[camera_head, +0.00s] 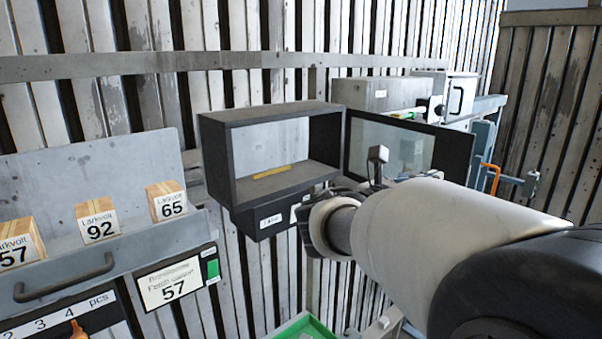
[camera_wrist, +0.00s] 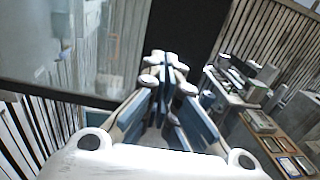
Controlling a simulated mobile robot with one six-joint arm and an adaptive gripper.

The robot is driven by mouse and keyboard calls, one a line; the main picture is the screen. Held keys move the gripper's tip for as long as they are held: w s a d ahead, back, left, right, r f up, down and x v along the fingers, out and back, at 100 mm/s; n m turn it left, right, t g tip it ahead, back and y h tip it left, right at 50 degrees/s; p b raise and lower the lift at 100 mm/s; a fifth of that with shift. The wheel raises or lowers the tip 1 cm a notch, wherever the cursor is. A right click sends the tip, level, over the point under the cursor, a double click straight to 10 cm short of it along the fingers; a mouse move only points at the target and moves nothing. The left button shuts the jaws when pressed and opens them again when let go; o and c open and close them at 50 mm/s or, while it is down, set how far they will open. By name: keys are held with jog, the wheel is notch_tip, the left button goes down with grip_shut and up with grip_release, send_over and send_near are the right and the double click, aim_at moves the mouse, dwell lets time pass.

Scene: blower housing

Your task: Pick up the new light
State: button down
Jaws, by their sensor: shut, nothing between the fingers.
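No thing in view is clearly marked as the new light. Small boxes labelled "Larkvolt" stand on a grey shelf at the left in the head view: one marked 57 (camera_head: 18,246), one marked 92 (camera_head: 98,224) and one marked 65 (camera_head: 166,203). A card below the shelf (camera_head: 172,283) also reads 57. My gripper (camera_wrist: 165,62) is shut and empty in the wrist view, its fingers in front of a dark-framed glass door. It is far to the right of the boxes. In the head view my arm hides most of it.
An open black cabinet (camera_head: 268,155) hangs on the slatted wall, with a yellow strip inside. Its glass door (camera_head: 412,150) stands swung open to the right, close to my gripper. A green tray (camera_head: 305,327) is low at the front. The shelf's unit has a handle (camera_head: 65,282).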

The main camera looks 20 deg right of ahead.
dwell(0.3)
jog(key=x, duration=0.9)
jog(key=shift+w+d, duration=0.3)
jog(key=shift+d, duration=0.05)
